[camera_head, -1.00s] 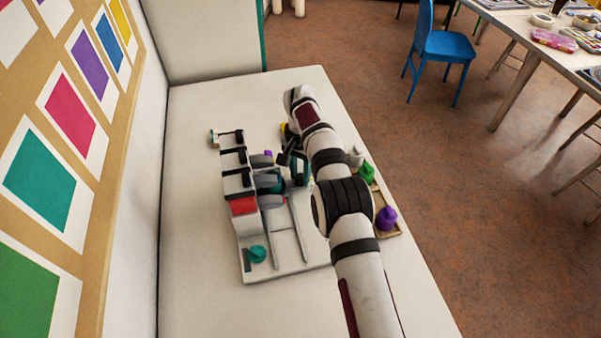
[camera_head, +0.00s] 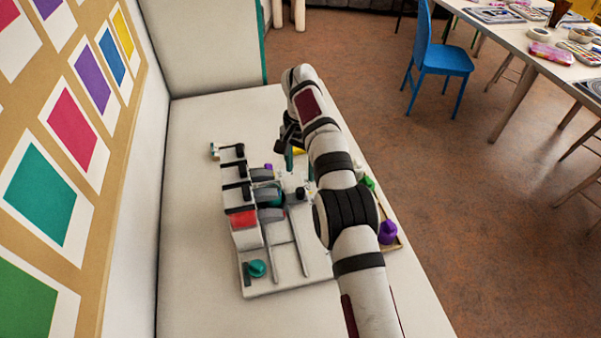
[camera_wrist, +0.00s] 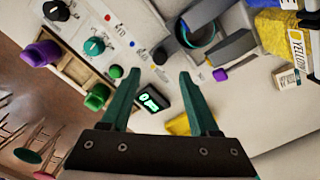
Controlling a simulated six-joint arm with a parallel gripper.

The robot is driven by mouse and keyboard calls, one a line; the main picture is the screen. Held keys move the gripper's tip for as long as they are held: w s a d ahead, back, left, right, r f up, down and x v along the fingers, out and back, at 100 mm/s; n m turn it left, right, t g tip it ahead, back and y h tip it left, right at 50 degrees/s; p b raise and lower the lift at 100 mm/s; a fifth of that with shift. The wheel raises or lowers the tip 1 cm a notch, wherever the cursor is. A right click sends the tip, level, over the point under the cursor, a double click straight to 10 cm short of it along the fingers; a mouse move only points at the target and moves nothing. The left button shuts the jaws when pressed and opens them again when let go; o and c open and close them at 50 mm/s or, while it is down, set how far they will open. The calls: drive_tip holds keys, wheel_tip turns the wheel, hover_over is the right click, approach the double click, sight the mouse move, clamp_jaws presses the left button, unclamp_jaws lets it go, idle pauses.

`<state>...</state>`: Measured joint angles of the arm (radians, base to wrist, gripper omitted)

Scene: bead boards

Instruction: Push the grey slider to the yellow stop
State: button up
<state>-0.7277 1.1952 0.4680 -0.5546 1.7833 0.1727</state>
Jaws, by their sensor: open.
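My gripper (camera_head: 290,148) is open above the far part of the white board (camera_head: 262,285), with nothing between its teal fingers (camera_wrist: 159,73). Grey rounded pieces (camera_head: 270,214) sit in the middle of the board, beside a teal ring (camera_wrist: 197,35). Two grey rails (camera_head: 273,252) run along its near part. I cannot tell for certain which grey piece is the slider. A yellow piece (camera_head: 299,151) shows beside my gripper, partly hidden; a yellow patch (camera_wrist: 180,125) also shows behind a finger in the wrist view. I cannot tell whether it is the stop.
Green (camera_wrist: 97,96) and purple (camera_wrist: 42,54) pieces lie in a wooden tray. A display (camera_wrist: 150,103) faces up. The white table is clear at left.

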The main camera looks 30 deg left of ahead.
wheel_tip(320, 180, up, 4)
drive_tip(key=s+t, duration=0.2)
drive_tip(key=t, duration=0.2)
approach(300, 190)
drive_tip(key=shift+t, duration=0.3)
drive_tip(key=x, duration=0.8)
drive_tip(key=shift+s+f, duration=0.1)
drive_tip(key=shift+f, duration=0.35)
clamp_jaws()
idle(0.6)
